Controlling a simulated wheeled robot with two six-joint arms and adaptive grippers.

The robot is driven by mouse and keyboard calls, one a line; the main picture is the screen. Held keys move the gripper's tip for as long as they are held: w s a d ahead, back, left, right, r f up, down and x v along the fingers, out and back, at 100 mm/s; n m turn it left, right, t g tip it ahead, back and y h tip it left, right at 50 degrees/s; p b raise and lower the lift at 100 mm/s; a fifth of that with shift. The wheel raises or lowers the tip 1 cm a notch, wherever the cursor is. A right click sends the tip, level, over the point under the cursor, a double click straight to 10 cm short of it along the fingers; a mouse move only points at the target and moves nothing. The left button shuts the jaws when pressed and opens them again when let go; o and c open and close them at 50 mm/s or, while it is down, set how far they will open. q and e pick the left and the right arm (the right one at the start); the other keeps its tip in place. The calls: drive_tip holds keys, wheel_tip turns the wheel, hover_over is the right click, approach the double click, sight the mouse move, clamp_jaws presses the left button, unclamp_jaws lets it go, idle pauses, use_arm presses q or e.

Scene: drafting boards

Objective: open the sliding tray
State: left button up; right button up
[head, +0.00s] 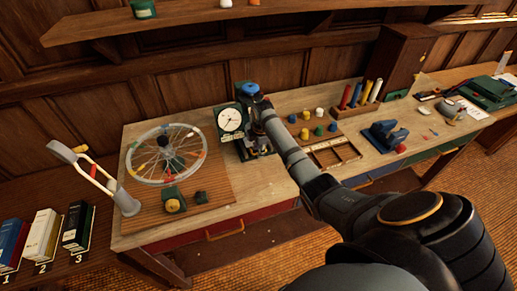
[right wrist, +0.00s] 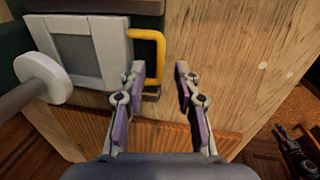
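In the right wrist view a yellow handle (right wrist: 158,58) stands out from the side of a grey and white framed part (right wrist: 88,58), over a dark base. I take this to be the sliding tray. My right gripper (right wrist: 162,82) is open and empty, its two fingers apart. The handle is just ahead of the fingers, nearer the left one; I cannot tell whether they touch. In the head view my right arm reaches over the bench beside the white dial (head: 230,119), and its gripper (head: 262,146) is small and partly hidden. My left gripper is not in view.
A round white disc on a grey rod (right wrist: 42,76) juts in close at the left of the right wrist view. On the bench (head: 222,218), a spoked wheel (head: 166,154) lies left and a blue block (head: 384,135) sits right. Bare wood lies right of the handle.

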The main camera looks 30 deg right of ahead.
drive_tip(key=shift+f, duration=0.25)
clamp_jaws()
drive_tip(key=shift+w, duration=0.1)
